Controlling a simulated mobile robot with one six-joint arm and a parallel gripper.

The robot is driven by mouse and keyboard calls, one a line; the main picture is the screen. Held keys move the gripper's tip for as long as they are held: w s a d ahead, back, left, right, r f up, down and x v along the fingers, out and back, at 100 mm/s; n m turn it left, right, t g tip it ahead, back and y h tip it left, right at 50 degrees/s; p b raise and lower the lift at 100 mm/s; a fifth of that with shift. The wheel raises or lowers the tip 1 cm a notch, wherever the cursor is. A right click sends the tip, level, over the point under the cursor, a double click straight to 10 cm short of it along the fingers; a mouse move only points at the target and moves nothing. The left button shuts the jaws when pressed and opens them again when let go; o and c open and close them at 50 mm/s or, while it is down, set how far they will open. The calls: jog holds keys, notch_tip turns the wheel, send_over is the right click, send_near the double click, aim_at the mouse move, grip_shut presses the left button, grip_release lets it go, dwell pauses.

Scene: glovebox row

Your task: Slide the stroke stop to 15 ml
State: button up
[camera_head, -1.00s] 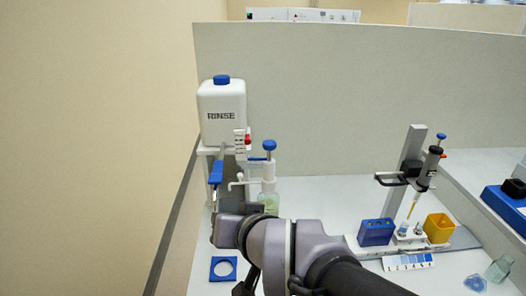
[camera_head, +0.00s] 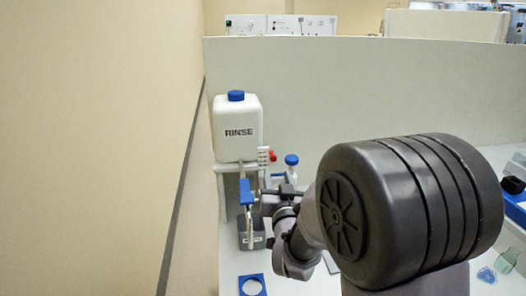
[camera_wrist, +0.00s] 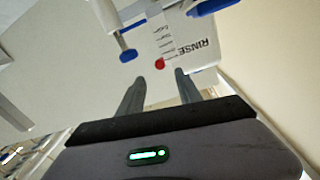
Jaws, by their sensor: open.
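The stroke stop is a small red knob (camera_head: 272,156) at the right edge of a white upright scale plate (camera_head: 263,158), beside the RINSE bottle. In the wrist view the red knob (camera_wrist: 160,63) lies beyond and between my two fingertips, next to the printed scale; the scale lettering is too small to read. My gripper (camera_wrist: 159,78) is open and empty, with a gap in view between its fingers and the knob. In the head view my gripper (camera_head: 268,201) is below the scale plate, close to the blue lever; its fingertips are hard to make out.
The white RINSE bottle (camera_head: 237,130) stands on a bracket against the partition. A blue lever (camera_head: 245,192) hangs below it, above a grey container (camera_head: 251,236). A blue-capped dispenser (camera_head: 291,160) stands right. A blue square holder (camera_head: 252,286) lies in front. My arm hides much of the bench.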

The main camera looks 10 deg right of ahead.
aim_at(274, 159)
jog(key=w, duration=0.7)
jog(key=shift+w+d, duration=0.25)
jog(key=shift+w, duration=0.1)
grip_shut()
dwell(0.9)
